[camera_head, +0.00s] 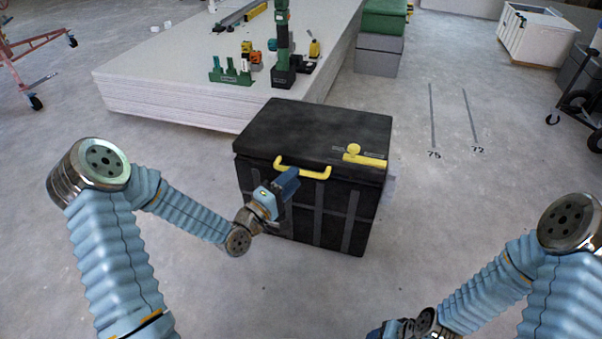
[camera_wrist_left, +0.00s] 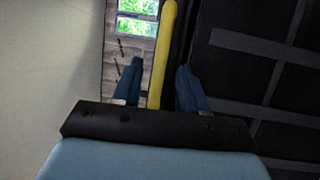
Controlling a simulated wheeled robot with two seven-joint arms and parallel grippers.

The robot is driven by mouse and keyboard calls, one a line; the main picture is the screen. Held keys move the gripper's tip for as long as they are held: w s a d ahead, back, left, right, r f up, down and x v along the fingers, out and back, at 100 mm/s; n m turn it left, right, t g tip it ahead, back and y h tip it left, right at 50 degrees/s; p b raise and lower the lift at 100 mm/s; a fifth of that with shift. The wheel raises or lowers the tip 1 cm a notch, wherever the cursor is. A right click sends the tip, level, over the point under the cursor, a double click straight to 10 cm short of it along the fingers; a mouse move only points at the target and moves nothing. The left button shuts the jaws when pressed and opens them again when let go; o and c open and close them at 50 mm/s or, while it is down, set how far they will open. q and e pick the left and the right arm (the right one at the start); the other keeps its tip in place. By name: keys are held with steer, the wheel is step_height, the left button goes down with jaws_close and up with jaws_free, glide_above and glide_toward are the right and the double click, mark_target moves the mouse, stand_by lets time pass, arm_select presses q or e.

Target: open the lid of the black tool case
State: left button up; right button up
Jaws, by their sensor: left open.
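The black tool case (camera_head: 325,215) stands on the floor in the middle of the head view. Its lid (camera_head: 315,130) is down. A yellow handle (camera_head: 316,174) runs along the lid's front edge, and a yellow latch-like piece (camera_head: 365,159) lies on top at the right. My left gripper (camera_head: 288,183) is at the case's front, just at the handle. In the left wrist view the yellow handle (camera_wrist_left: 163,55) shows between the two open blue fingers (camera_wrist_left: 162,88); I cannot tell whether they touch it. My right gripper (camera_head: 390,329) is at the bottom edge, largely cut off.
A stack of pale panels (camera_head: 140,75) lies behind the case, with green and yellow tools (camera_head: 283,50) on it. Grey and green boxes (camera_head: 380,50) stand behind at the right. A white crate (camera_head: 535,35) is far right. Floor beside the case is clear.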

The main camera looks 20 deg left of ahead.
arm_select(q)
steer(key=shift+x, duration=2.05)
jaws_close()
